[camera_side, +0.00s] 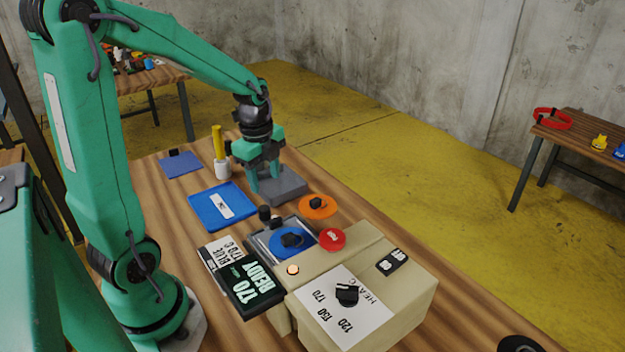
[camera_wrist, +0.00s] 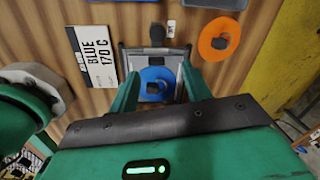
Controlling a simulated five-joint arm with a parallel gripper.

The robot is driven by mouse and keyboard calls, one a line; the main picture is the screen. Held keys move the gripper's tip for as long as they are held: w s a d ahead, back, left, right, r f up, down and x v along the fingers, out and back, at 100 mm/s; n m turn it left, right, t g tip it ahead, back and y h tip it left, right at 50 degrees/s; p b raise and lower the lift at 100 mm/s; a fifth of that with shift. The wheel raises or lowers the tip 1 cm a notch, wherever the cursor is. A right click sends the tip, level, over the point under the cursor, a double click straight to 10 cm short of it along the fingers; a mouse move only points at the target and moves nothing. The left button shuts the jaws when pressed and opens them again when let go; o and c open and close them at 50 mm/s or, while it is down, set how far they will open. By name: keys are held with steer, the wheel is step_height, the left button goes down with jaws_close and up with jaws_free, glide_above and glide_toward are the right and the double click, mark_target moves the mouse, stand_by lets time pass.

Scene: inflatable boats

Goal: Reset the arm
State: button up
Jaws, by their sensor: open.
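Beyond the fingers is a blue disc (camera_wrist: 154,76) with a dark knob, lying on a grey plate. In the side view the blue disc (camera_side: 278,246) lies on the plate of a beige heater (camera_side: 408,302), apart from my gripper.
An orange disc (camera_side: 315,210), a blue tray (camera_side: 205,211), a blue patch (camera_side: 180,168) and a white cup (camera_side: 222,169) with a yellow stick stand around. A BLUE 170 C card (camera_wrist: 97,60) lies left.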

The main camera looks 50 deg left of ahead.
steer(key=s+d+r+n+t, duration=0.4)
steer(key=s+d+r+n, duration=0.5)
steer(key=d+n, duration=0.3)
steer(key=r+n, duration=0.1)
steer(key=n, duration=0.1)
steer(key=shift+d+r+n+t, duration=0.3)
steer(key=shift+d+n, duration=0.05)
steer(key=shift+n, duration=0.05)
